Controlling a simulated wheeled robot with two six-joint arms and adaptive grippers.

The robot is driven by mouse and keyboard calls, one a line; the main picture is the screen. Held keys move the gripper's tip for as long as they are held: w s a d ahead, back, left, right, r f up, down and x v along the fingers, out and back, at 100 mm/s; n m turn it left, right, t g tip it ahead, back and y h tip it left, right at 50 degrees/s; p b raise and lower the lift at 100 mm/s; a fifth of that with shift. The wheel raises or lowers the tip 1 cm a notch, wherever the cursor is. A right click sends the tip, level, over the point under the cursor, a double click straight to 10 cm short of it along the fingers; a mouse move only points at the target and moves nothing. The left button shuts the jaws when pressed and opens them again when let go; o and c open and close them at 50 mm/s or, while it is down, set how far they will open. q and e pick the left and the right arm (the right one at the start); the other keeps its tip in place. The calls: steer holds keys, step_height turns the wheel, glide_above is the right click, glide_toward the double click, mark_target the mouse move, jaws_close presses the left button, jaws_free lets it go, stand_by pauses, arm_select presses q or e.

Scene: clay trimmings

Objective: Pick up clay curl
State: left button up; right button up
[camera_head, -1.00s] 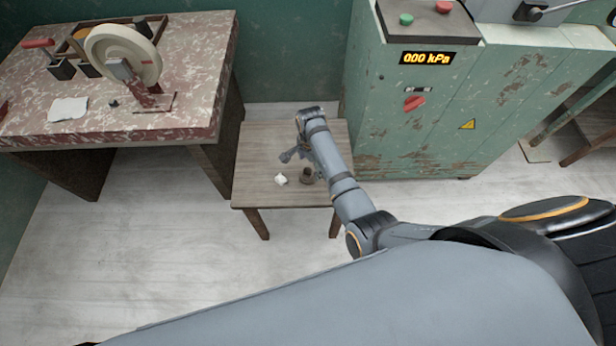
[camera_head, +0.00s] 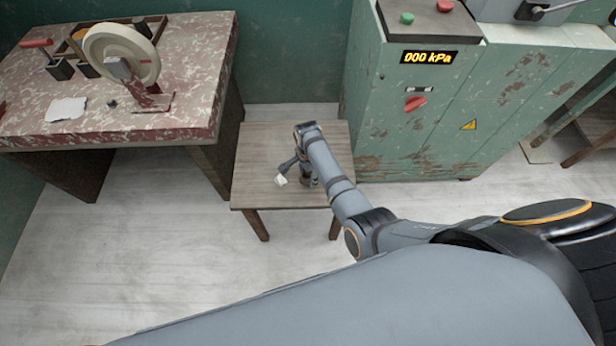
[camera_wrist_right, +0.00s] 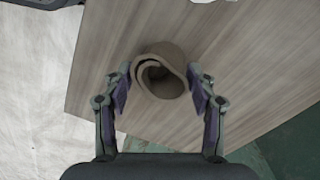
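The clay curl (camera_wrist_right: 160,88) is a brown rolled strip with an open, hollow top. It stands on the small wooden table, and in the right wrist view it sits between the fingertips of my right gripper (camera_wrist_right: 161,86). The fingers are spread to either side of it, and I see no clear contact. In the head view the curl (camera_head: 308,183) is mostly hidden by my right arm, and my right gripper (camera_head: 296,170) is low over the table. My left gripper is not in view.
The small wooden table (camera_head: 260,147) also holds a white lump (camera_head: 280,181) left of the curl. A stained workbench (camera_head: 190,75) with a wheel (camera_head: 122,50) stands at the left. A green machine cabinet (camera_head: 450,125) stands close on the right.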

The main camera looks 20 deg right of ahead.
steer(key=c, duration=0.6)
steer(key=shift+c, duration=0.2)
steer(key=shift+r, duration=0.15)
steer(key=shift+r, duration=0.3)
steer(key=r, duration=0.1)
steer(key=r+p, duration=0.1)
steer(key=r, duration=0.1)
steer(key=shift+s+d+r, duration=0.1)
steer(key=shift+s+d, duration=0.05)
steer(key=shift+d, duration=0.1)
steer(key=s+r, duration=0.1)
steer(key=d+r+p, duration=0.1)
steer(key=r, duration=0.1)
steer(key=s+d+r+p, duration=0.1)
steer(key=shift+s+d+r, duration=0.15)
steer(key=shift+s+d, duration=0.1)
steer(key=shift+s, duration=0.1)
steer(key=s+d+r, duration=0.1)
steer(key=s+d, duration=0.1)
steer(key=s+d+r, duration=0.3)
steer(key=s+d, duration=0.1)
steer(key=s, duration=0.1)
steer(key=shift+s+d+r, duration=0.1)
steer(key=shift+d+r, duration=0.25)
